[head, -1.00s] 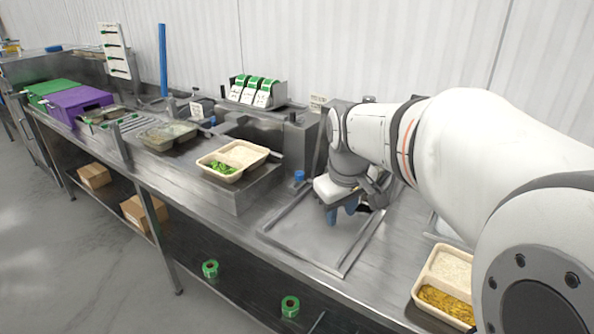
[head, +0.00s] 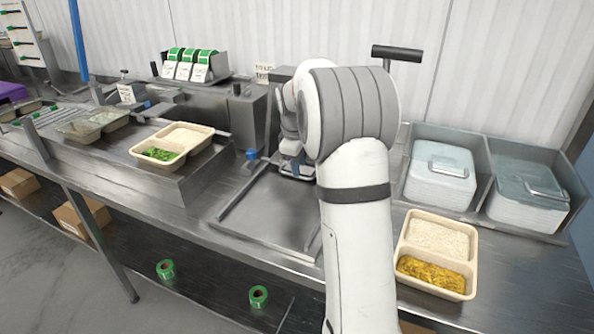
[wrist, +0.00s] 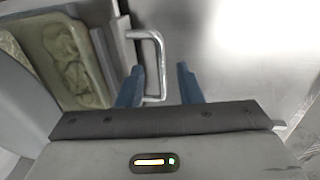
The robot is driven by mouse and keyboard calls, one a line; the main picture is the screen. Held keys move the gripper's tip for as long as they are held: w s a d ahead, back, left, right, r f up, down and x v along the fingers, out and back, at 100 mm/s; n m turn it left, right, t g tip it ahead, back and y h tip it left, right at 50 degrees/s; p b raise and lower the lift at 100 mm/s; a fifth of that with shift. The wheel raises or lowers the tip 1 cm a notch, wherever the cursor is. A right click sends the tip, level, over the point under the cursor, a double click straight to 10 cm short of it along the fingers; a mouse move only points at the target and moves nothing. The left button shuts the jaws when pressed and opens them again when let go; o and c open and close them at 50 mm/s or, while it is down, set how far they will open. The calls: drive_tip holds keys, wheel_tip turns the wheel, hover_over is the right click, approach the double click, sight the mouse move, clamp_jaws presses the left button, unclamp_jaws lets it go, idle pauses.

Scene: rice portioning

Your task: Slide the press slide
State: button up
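My gripper (head: 297,170) has blue fingers and hangs low at the back of a flat metal plate with raised side rails (head: 262,212). The wrist view shows the fingers (wrist: 159,88) open and apart. A U-shaped metal handle (wrist: 157,60) shows between them, nearer the left finger; I see no grip on it, and cannot tell whether a finger touches it. The handle stands off a grey metal part beside a tan tray (wrist: 98,70). Which part is the press slide is not clear. My arm hides part of the plate.
A two-compartment tray with greens (head: 150,164) sits on the raised metal bed at left. A tray with rice and yellow food (head: 402,258) lies right of my arm. Grey bins (head: 483,190) hold clear-lidded stacks. Label rolls (head: 190,70) stand at the back.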

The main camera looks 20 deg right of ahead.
drive_tip(key=shift+w+d+f, duration=0.15)
drive_tip(key=shift+f, duration=1.25)
drive_tip(key=shift+c, duration=0.5)
clamp_jaws()
